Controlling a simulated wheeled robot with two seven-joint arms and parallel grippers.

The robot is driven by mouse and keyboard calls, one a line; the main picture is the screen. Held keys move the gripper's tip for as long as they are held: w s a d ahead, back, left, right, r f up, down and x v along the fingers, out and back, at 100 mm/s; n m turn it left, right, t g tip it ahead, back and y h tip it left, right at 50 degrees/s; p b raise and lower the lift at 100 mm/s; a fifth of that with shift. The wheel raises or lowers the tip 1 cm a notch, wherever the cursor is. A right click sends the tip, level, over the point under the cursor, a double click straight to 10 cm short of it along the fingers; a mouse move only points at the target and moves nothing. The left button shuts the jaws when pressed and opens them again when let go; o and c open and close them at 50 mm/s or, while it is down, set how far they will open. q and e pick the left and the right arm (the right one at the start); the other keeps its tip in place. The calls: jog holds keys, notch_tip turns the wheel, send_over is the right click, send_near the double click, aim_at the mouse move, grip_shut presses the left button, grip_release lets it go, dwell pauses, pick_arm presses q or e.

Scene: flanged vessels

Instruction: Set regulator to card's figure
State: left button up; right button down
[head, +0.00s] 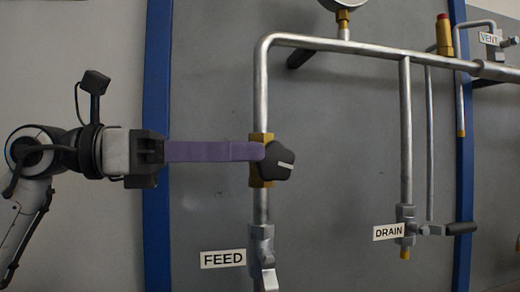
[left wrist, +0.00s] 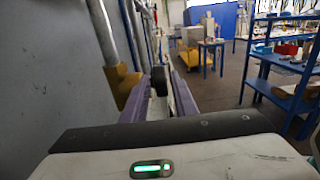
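The regulator is a brass body (head: 257,172) on the vertical feed pipe, with a dark lobed knob (head: 277,160) that has a pale pointer line. My left gripper (head: 262,151) comes in level from the left, its purple fingertips at the knob's left edge. In the left wrist view the two purple fingers (left wrist: 160,90) stand apart, with the dark knob (left wrist: 158,77) seen beyond or between their tips; contact cannot be told. A pressure gauge (head: 342,3) is mostly cut off at the top. No card with a figure shows. My right gripper is not in view.
Below the regulator is a valve (head: 262,245) beside the FEED label (head: 223,258). At right are the DRAIN valve (head: 406,222), a brass relief fitting (head: 444,36) and the VENT label (head: 490,39). Blue posts (head: 157,120) flank the grey panel. Shelving (left wrist: 283,60) stands well away.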

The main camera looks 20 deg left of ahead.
aim_at(274, 163)
pick_arm(q)
jog(key=shift+x, duration=1.65)
jog(key=shift+c, duration=0.2)
